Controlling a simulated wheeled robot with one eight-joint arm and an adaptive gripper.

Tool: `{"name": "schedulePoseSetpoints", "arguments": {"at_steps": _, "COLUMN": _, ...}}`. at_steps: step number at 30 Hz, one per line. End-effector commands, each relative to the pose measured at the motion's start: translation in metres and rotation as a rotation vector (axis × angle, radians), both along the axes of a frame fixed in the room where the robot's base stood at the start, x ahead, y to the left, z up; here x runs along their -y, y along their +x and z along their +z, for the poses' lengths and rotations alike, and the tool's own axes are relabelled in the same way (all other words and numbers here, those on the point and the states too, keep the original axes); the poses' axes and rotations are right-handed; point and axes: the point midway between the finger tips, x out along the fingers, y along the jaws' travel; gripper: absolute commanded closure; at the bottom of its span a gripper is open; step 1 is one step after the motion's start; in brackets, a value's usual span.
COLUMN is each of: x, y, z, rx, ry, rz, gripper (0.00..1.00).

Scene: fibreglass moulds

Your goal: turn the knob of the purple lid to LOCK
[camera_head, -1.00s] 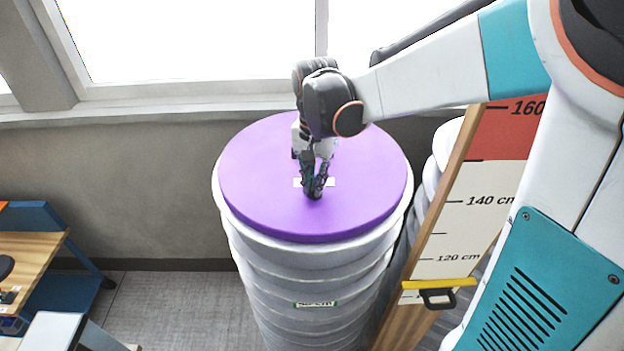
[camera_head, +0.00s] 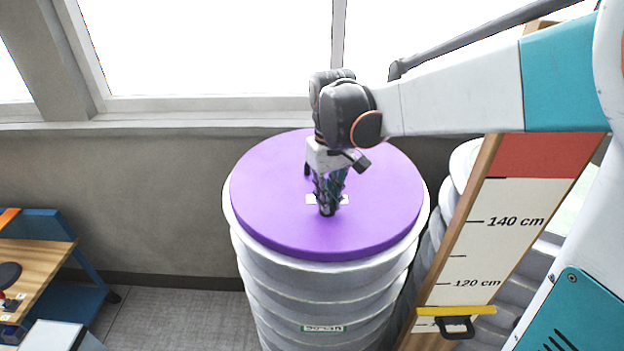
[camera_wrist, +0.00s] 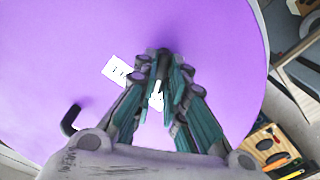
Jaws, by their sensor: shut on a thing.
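The purple lid (camera_head: 265,205) is a broad disc lying flat on a tall stack of pale round moulds. It also fills most of the wrist view (camera_wrist: 60,50). My gripper (camera_head: 327,207) points down at the lid's middle, its fingers closed together around the small dark knob (camera_wrist: 164,57). The fingers hide most of the knob, so its pointing direction is unclear. A white label (camera_wrist: 117,70) lies left of the fingers in the wrist view. Another white label (camera_wrist: 157,95) shows partly between the fingers. Their lettering is too small to read.
A height board (camera_head: 500,222) with centimetre marks stands right of the stack, with a yellow slider (camera_head: 455,310) on it. More pale moulds (camera_head: 462,165) stand behind the board. A window (camera_head: 210,50) is at the back. A wooden bench (camera_head: 35,265) is at the left; floor is clear between.

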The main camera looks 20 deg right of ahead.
Motion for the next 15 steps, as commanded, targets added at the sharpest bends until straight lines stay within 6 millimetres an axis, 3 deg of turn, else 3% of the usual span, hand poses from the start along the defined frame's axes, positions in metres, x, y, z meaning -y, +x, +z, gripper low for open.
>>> {"name": "schedulePoseSetpoints", "arguments": {"at_steps": 15, "x": 0.0001, "y": -0.0002, "z": 0.0002, "rx": 0.000, "ry": 0.000, "rz": 0.188, "gripper": 1.00}}
